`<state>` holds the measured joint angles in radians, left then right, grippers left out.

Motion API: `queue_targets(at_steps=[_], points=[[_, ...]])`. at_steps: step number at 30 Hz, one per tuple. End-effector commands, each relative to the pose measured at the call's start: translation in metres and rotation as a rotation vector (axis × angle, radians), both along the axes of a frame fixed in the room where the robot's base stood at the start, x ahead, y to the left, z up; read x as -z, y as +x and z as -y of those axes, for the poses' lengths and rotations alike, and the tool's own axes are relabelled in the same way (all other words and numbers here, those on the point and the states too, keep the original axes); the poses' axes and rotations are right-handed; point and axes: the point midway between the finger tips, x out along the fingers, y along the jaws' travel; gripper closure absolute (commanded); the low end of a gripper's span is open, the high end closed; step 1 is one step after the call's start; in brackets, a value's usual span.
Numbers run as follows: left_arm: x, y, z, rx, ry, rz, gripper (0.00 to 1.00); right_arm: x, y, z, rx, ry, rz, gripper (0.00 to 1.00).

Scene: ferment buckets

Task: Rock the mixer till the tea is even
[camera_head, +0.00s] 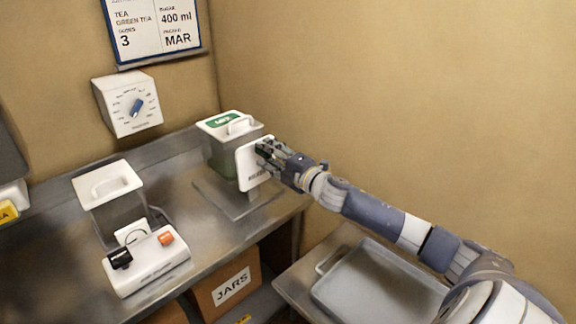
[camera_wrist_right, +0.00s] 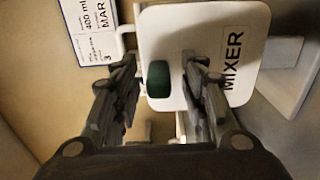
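The mixer shows in the head view as a green-sided bucket (camera_head: 223,158) with a white lid and green label. A white panel (camera_head: 246,168) stands at its right side, facing my arm. In the right wrist view this panel (camera_wrist_right: 262,38) reads "MIXER" and carries a dark green knob (camera_wrist_right: 158,80). My right gripper (camera_head: 262,150) is at the panel. In the wrist view its two fingers (camera_wrist_right: 160,88) are spread either side of the knob, with gaps showing, so it is open. Contact with the panel cannot be told. The tea's surface is hidden. My left gripper is not in view.
A lidded white container (camera_head: 108,187) and a control box (camera_head: 150,268) with black and orange knobs stand left on the metal bench. A dial (camera_head: 133,106) and sign (camera_head: 155,28) hang above. A JARS box (camera_head: 226,290) sits below; a grey tray (camera_head: 378,290) lies lower right.

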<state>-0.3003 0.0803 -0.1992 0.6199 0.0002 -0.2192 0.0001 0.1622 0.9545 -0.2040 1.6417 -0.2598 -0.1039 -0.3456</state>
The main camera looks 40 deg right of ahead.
Motion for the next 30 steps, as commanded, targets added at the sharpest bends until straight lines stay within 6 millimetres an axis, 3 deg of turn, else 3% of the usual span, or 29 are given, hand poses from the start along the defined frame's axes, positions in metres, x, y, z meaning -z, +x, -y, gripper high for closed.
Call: queue_targets(at_steps=[21, 30], points=[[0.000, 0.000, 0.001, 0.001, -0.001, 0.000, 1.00, 0.001, -0.081, 0.006, 0.000, -0.001, -0.003, 0.60], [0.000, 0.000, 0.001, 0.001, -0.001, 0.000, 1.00, 0.000, -0.102, 0.008, 0.000, -0.002, 0.000, 0.60]])
